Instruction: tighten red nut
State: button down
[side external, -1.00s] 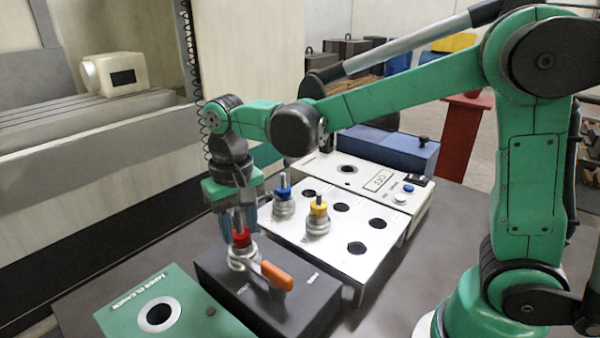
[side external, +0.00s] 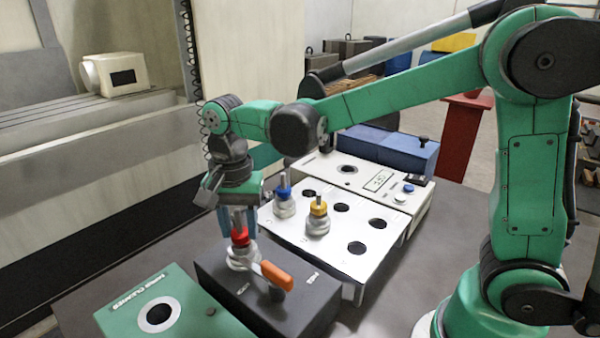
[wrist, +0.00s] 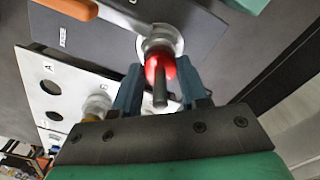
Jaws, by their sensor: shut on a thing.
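The red nut (side external: 240,239) sits on a silver tool holder (side external: 243,259), which stands upright in the dark fixture block (side external: 230,285). My gripper (side external: 239,229) points down over it, its blue-grey fingers shut on the red nut from both sides. In the wrist view the red nut (wrist: 158,68) shows between the two fingers of my gripper (wrist: 160,78), with a grey stud rising out of its middle. The silver holder (wrist: 163,38) lies beyond the nut. An orange-handled lever (side external: 275,275) sits on the block, close to the holder.
A white rack (side external: 335,250) with several holes stands behind the block, carrying a blue-nut holder (side external: 284,197) and a yellow-nut holder (side external: 318,216). A green taper cleaner (side external: 175,308) lies at front left. A blue box (side external: 390,150) stands behind.

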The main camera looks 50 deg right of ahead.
dwell(0.5)
jog(key=shift+c, duration=2.3)
grip_release()
jog(key=shift+r, duration=2.8)
jog(key=s+d+f+n+t, duration=0.3)
jog(key=s+d+n+t, duration=0.4)
jog(key=n, duration=0.3)
jog(key=shift+s+f+n, duration=0.15)
jog(key=shift+f+n, duration=0.05)
jog(key=shift+n, duration=0.2)
